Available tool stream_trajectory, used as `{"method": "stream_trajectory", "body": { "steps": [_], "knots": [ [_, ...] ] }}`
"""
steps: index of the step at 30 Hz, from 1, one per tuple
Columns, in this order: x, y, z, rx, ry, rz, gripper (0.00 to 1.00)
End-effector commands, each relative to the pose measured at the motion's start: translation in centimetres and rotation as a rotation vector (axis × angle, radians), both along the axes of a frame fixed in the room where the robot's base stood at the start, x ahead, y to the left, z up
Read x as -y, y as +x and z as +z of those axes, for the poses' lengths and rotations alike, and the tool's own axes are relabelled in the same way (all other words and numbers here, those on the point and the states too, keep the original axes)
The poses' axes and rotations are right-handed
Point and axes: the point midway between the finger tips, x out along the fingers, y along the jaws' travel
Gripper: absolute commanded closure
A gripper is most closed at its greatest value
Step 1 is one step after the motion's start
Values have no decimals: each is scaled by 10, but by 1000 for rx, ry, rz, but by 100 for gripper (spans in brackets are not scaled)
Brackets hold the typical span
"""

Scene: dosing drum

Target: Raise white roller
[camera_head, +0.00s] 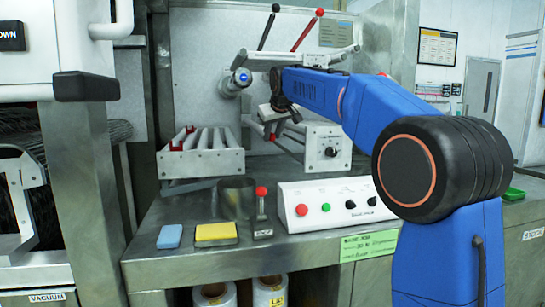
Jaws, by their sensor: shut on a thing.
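Several pale rollers (208,137) with red parts at their left side lie side by side in a metal rack on the left of the machine; I cannot tell which one is the white roller. My gripper (276,131) hangs from the blue arm in front of the machine's back plate, to the right of the rack and apart from it. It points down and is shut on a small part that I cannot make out. A black-handled lever (268,30) and a red-handled lever (307,32) rise above it, behind the arm.
A control box (327,146) with a black knob is just right of my gripper. Below stand a white button panel (336,204), a small red-knobbed lever (261,212), a yellow sponge (216,232) and a blue block (170,237). The bench front (190,262) is mostly clear.

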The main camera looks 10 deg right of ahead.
Motion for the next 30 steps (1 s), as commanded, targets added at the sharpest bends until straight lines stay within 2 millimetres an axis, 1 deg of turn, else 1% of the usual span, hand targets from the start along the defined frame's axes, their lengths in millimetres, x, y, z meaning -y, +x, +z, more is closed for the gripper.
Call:
{"method": "stream_trajectory", "body": {
  "steps": [1, 6, 12, 15, 19, 30],
  "knots": [
    [0, 1, 15, 5, 1, 0, 100],
    [0, 1, 50, 3, 1, 0, 100],
    [0, 1, 78, 3, 1, 1, 100],
    [0, 0, 87, 2, 0, 0, 100],
    [0, 0, 92, 0, 0, 0, 100],
    [0, 0, 95, 0, 0, 0, 100]
  ]
}}
